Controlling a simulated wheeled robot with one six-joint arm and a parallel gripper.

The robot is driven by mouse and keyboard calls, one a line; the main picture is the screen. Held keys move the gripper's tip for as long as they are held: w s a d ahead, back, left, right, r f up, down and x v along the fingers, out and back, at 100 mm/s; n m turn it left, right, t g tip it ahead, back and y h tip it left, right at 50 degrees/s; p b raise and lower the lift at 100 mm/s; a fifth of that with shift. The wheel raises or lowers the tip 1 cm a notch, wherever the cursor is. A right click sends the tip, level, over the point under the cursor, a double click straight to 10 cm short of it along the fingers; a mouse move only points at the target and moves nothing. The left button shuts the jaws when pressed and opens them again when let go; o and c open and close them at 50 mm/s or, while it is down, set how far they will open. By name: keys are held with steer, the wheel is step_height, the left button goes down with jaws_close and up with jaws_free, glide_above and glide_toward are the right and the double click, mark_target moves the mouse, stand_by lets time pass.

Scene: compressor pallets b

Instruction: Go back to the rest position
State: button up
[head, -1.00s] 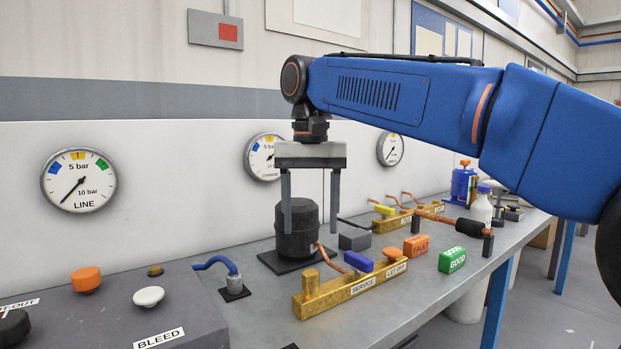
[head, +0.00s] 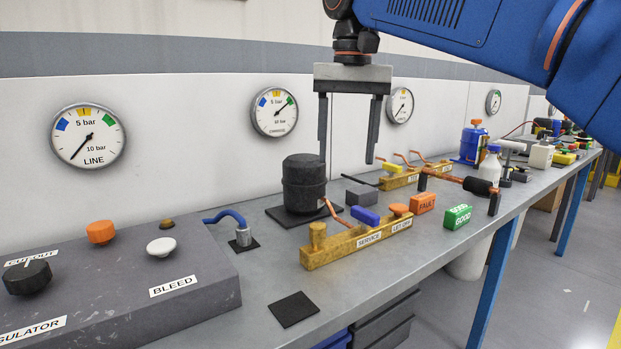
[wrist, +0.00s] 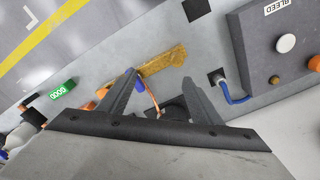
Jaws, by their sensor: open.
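My gripper (head: 348,160) is open and empty. In the head view it hangs fingers down above the bench, with its fingertips apart from the things there. The black cylinder (head: 304,184) stands on a dark square pad behind and left of the fingers. The brass service manifold (head: 345,246), with a blue lever (head: 365,216) and an orange knob, lies in front of them. In the wrist view both fingers (wrist: 155,90) spread apart. The brass manifold (wrist: 165,60) shows beyond them, and the black cylinder is partly hidden by my gripper.
A grey panel (head: 110,290) with knobs fills the left of the bench. A FAULT block (head: 424,203), a GOOD block (head: 455,217), a second brass manifold (head: 415,174) and bottles stand to the right. Gauges line the wall. An empty black pad (head: 294,309) lies near the front edge.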

steer(key=s+d+f+t, duration=0.1)
steer(key=s+d+f, duration=0.3)
steer(key=d+f, duration=0.35)
steer(key=s+d+f+t, duration=0.1)
steer(key=s+d+f, duration=0.4)
steer(key=d+f, duration=0.25)
steer(key=s+d+f, duration=0.2)
steer(key=s+f, duration=0.1)
steer(key=f, duration=0.3)
steer(key=s+d+f+t, duration=0.1)
steer(key=s+d+f, duration=0.1)
steer(key=s+f, duration=0.2)
steer(key=s+d+f+t, duration=0.1)
steer(key=s+d+f, duration=0.1)
steer(key=f, duration=0.8)
steer(key=shift+s+d+f, duration=0.25)
steer(key=shift+s+d, duration=0.15)
steer(key=shift+s, duration=0.45)
